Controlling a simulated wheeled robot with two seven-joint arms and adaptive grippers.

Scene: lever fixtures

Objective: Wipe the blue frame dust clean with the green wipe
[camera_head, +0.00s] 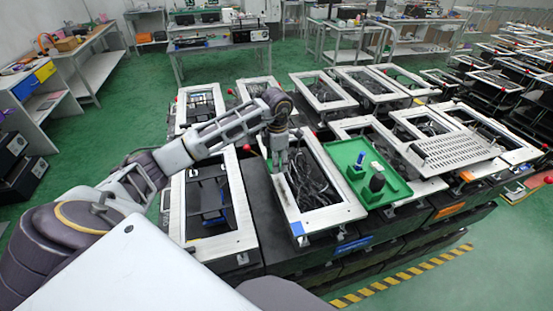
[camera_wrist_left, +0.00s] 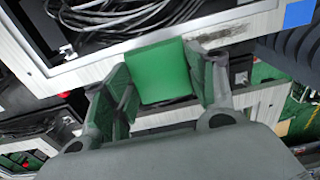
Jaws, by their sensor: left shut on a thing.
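The white frame (camera_head: 327,216) with a blue corner patch (camera_head: 297,229) lies in the middle of the front row. The patch also shows at the upper right of the left wrist view (camera_wrist_left: 298,13). A dark dust smudge (camera_wrist_left: 224,35) marks the frame's pale rail in that view. My left gripper (camera_head: 279,168) points down over the left rail of this frame. In the left wrist view it is shut on the green wipe (camera_wrist_left: 160,72), just beside the smudge. I cannot tell whether the wipe touches the rail. My right gripper is out of view.
A green tray (camera_head: 397,191) with a blue item (camera_head: 360,160) and a dark-topped item (camera_head: 376,182) lies right of the frame. Dark cables (camera_head: 310,180) fill the frame's opening. Other white frames (camera_head: 243,237) stand close around.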

